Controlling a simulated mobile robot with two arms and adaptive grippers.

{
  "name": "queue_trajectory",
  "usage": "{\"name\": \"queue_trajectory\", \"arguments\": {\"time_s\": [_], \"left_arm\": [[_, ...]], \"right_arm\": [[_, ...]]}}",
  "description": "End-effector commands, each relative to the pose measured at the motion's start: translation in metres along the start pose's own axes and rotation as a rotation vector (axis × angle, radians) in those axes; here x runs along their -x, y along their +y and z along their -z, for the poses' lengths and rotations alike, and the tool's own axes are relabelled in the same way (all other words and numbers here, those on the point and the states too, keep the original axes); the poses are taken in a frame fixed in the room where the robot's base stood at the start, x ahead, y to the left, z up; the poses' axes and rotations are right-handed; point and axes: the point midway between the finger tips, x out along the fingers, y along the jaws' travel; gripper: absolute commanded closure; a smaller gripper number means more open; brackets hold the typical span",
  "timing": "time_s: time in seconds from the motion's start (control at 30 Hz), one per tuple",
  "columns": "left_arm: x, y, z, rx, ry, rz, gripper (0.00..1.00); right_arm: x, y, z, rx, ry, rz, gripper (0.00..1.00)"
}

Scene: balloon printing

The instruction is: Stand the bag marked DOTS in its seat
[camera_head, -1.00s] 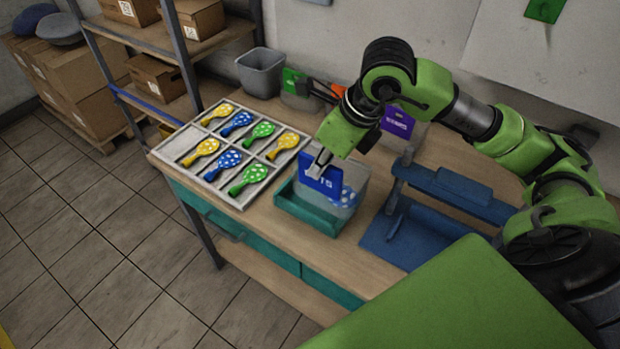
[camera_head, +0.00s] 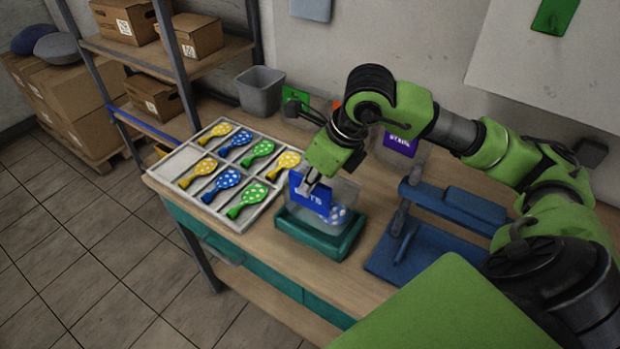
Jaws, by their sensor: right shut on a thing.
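The DOTS bag (camera_head: 320,205) is clear with a blue label, and a blue dotted balloon shows through its lower right part. The first letters of its label are partly covered by my fingers. My right gripper (camera_head: 313,187) is shut on the bag's upper part and holds it roughly upright. The bag is at the teal seat (camera_head: 342,246), a shallow open tray on the bench. Its lower end appears to be within the seat's rim, but I cannot tell whether it touches the floor. My left gripper is not in view.
A grey divided tray (camera_head: 176,162) of dotted balloons lies left of the seat. A blue stand (camera_head: 455,208) is to the right. A purple-labelled bag (camera_head: 400,143), a green-labelled bag (camera_head: 294,94) and a grey bin (camera_head: 262,90) are behind. Shelves with boxes stand at left.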

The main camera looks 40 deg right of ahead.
Motion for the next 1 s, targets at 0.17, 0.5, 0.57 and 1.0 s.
{"name": "queue_trajectory", "arguments": {"time_s": [0.17, 0.5, 0.57, 1.0], "left_arm": [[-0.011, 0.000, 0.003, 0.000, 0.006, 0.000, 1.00], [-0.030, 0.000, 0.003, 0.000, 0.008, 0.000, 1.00], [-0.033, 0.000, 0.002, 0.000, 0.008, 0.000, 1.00], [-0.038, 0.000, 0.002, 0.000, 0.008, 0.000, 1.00]], "right_arm": [[-0.018, 0.000, 0.008, 0.000, 0.002, 0.000, 1.00], [-0.044, 0.000, 0.018, 0.001, 0.000, 0.001, 1.00], [-0.046, 0.000, 0.019, 0.001, 0.000, 0.001, 1.00], [-0.049, 0.000, 0.020, 0.001, 0.000, 0.001, 1.00]]}}
